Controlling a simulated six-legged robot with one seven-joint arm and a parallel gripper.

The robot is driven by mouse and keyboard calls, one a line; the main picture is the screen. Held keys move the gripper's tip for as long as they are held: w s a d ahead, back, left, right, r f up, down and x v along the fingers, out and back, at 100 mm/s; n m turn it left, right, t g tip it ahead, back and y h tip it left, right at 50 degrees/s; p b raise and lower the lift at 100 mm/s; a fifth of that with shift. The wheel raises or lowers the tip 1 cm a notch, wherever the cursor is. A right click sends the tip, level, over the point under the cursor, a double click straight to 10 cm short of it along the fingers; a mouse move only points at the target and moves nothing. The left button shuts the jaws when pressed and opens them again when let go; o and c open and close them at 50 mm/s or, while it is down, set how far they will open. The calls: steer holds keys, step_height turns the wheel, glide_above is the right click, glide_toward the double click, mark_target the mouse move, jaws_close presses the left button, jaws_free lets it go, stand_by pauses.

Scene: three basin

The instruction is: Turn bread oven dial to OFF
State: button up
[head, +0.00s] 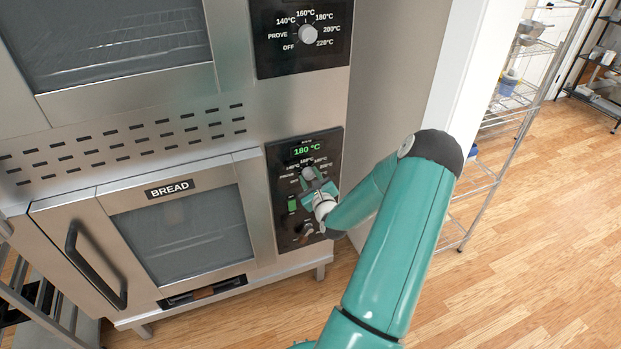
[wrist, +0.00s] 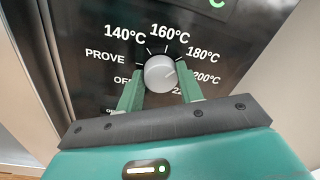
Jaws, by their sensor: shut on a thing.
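The bread oven's dial (wrist: 160,71) is a round silver knob on a black panel, with marks from OFF through PROVE to 220°C around it. In the head view the dial (head: 307,173) sits below a green display (head: 306,149) reading 180 °C. My gripper (wrist: 161,75) is shut on the dial, one green finger at its left and one at its right. The OFF mark is partly hidden by the left finger, and the 220°C mark by the right one. I cannot clearly tell which mark the dial's pointer meets. The oven (head: 171,188) is labelled BREAD and its door is shut.
An upper oven's panel with its own dial (head: 308,34) is above. A lit green switch (head: 292,204) and another knob (head: 307,229) are below the bread dial, close to my gripper. A wire shelf rack (head: 487,160) stands at the right; wooden floor (head: 520,240) is clear there.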

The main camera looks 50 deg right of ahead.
steer(key=n, duration=0.9)
steer(key=shift+f+t, duration=0.1)
steer(key=shift+t, duration=0.2)
steer(key=n, duration=0.8)
steer(key=shift+f+n+t+y, duration=0.1)
steer(key=shift+n+t+y, duration=0.2)
steer(key=shift+n+y, duration=0.1)
steer(key=n, duration=0.4)
steer(key=shift+n, duration=0.4)
steer(key=n, duration=0.3)
steer(key=shift+s+d+n+y, duration=0.1)
steer(key=shift+n+y, duration=0.2)
steer(key=shift+n, duration=0.1)
steer(key=n, duration=0.4)
steer(key=shift+n, duration=2)
